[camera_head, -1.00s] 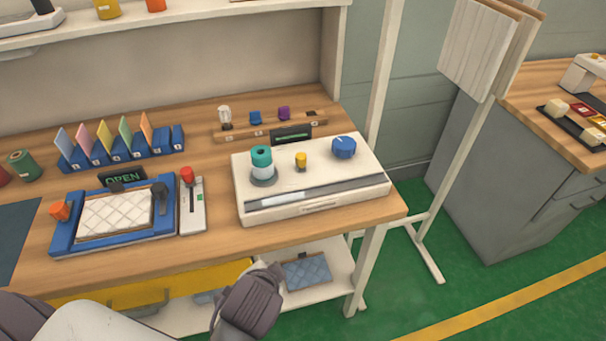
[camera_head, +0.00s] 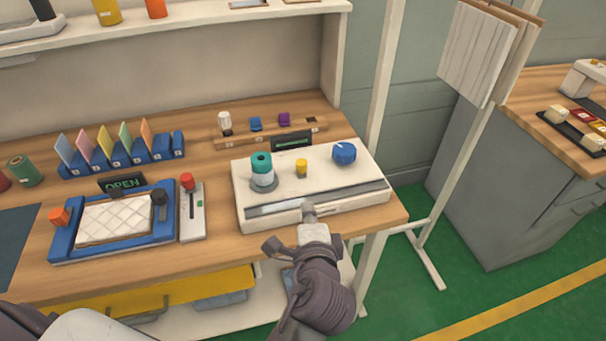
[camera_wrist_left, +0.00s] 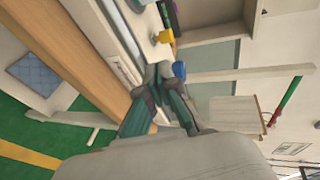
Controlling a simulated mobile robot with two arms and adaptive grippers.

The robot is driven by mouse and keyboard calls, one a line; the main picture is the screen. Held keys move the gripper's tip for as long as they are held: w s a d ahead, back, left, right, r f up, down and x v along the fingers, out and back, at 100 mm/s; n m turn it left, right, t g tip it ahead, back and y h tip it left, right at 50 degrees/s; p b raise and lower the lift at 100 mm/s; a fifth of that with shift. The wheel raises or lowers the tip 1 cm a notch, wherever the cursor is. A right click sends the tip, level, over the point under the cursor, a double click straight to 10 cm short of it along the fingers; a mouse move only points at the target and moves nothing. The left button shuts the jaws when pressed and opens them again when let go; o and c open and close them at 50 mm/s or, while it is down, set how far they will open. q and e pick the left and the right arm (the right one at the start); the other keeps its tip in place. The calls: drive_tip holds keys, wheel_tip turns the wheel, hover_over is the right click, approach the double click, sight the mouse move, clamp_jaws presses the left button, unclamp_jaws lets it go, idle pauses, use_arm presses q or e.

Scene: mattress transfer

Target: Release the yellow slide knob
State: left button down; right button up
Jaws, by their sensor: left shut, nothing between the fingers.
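The yellow slide knob (camera_head: 301,168) stands upright on top of the white box (camera_head: 216,190), between a teal-topped cylinder (camera_head: 262,170) and a blue round knob (camera_head: 344,153). It also shows near the top of the left wrist view (camera_wrist_left: 165,37). My left gripper (camera_head: 308,211) is shut and empty at the front edge of the white box, below and apart from the yellow knob in the head view. The left wrist view also shows its fingers (camera_wrist_left: 164,84). I cannot tell whether the fingertips touch the box. My right gripper is not in view.
A grey strip (camera_head: 350,193) runs along the box's front. To its left are a small panel with a red knob (camera_head: 187,181) and a blue frame (camera_head: 66,243) holding a quilted pad. A wooden rail (camera_head: 290,128) with small parts lies behind. A lower shelf is under the bench.

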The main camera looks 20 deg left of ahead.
use_arm(q)
drive_tip(key=p, duration=0.2)
approach(297, 161)
drive_tip(key=w+f, duration=0.2)
drive_tip(key=w, duration=0.1)
drive_tip(key=w+a+f, duration=0.1)
drive_tip(key=w, duration=0.1)
drive_tip(key=shift+w+a+p, duration=0.2)
drive_tip(key=shift+p, duration=0.15)
drive_tip(key=w+a, duration=0.1)
drive_tip(key=w+a+p, duration=0.1)
drive_tip(key=w, duration=0.1)
drive_tip(key=shift+w+a, duration=0.25)
drive_tip(key=shift+w, duration=0.1)
drive_tip(key=shift+s, duration=0.1)
